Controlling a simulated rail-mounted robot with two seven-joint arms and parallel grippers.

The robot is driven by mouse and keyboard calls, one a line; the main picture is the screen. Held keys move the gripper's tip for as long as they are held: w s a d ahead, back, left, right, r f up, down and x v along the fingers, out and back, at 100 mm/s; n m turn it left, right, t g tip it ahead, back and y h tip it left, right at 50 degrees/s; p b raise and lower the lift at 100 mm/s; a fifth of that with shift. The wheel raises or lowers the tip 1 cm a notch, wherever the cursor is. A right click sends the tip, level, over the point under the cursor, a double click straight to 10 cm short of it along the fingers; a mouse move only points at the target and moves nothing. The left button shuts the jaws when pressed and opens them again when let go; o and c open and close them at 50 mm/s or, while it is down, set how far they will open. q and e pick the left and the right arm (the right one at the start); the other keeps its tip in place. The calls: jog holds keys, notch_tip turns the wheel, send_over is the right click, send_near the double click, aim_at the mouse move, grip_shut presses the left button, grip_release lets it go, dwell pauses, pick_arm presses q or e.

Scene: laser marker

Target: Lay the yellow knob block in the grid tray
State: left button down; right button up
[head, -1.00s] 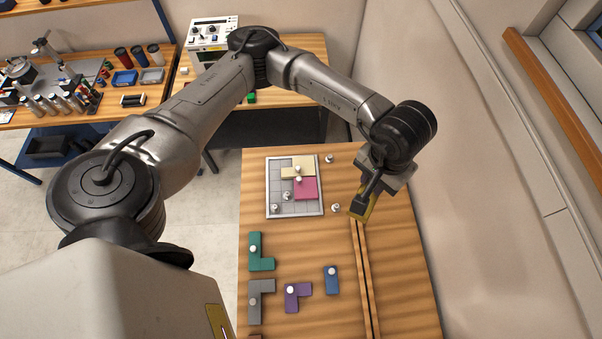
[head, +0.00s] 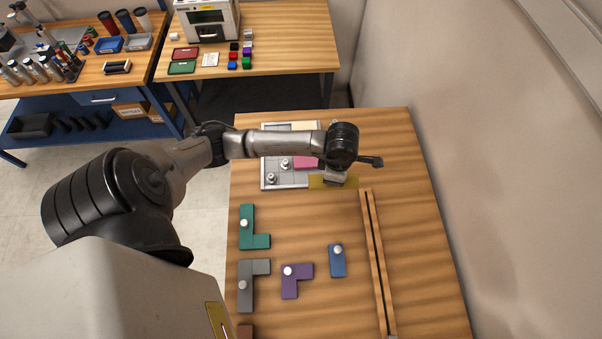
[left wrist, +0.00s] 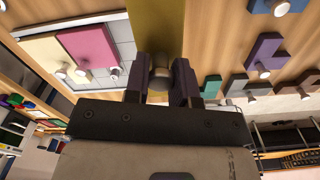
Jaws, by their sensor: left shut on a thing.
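The yellow knob block (head: 318,182) is in my left gripper (head: 334,176), over the near right edge of the grid tray (head: 263,170) in the head view. In the left wrist view my left gripper (left wrist: 160,85) is shut on the block's knob, and the long yellow plate (left wrist: 157,25) stretches away from the fingers. The tray's grid (left wrist: 126,50) lies beyond the plate on the left. I cannot tell how high the block is above the tray. A pink block (head: 305,163) and a cream block (left wrist: 35,50) lie in the tray. My right gripper is not in view.
Teal (head: 246,225), grey (head: 245,285), purple (head: 290,280) and blue (head: 337,262) knob blocks lie on the near table. A slotted wooden rail (head: 377,270) runs at the right.

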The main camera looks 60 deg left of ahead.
pick_arm(q)
jog(key=s+a+f, duration=0.1)
jog(key=a+f, duration=0.1)
jog(key=a, duration=0.1)
jog(key=s+a+f+p, duration=0.1)
jog(key=s+a+f, duration=0.1)
jog(key=a+f, duration=0.1)
jog(key=s+a+f, duration=0.2)
jog(key=a, duration=0.2)
jog(key=shift+s+a+f+p, duration=0.1)
jog(key=shift+a+f+p, duration=0.05)
jog(key=shift+a+p, duration=0.2)
notch_tip(320, 180, down, 4)
jog(key=shift+d+r, duration=0.1)
jog(key=shift+r, duration=0.1)
jog(key=shift+f, duration=0.2)
jog(key=shift+f, duration=0.1)
jog(key=shift+f, duration=0.1)
jog(key=c, duration=1)
grip_release()
jog(key=shift+o, duration=0.2)
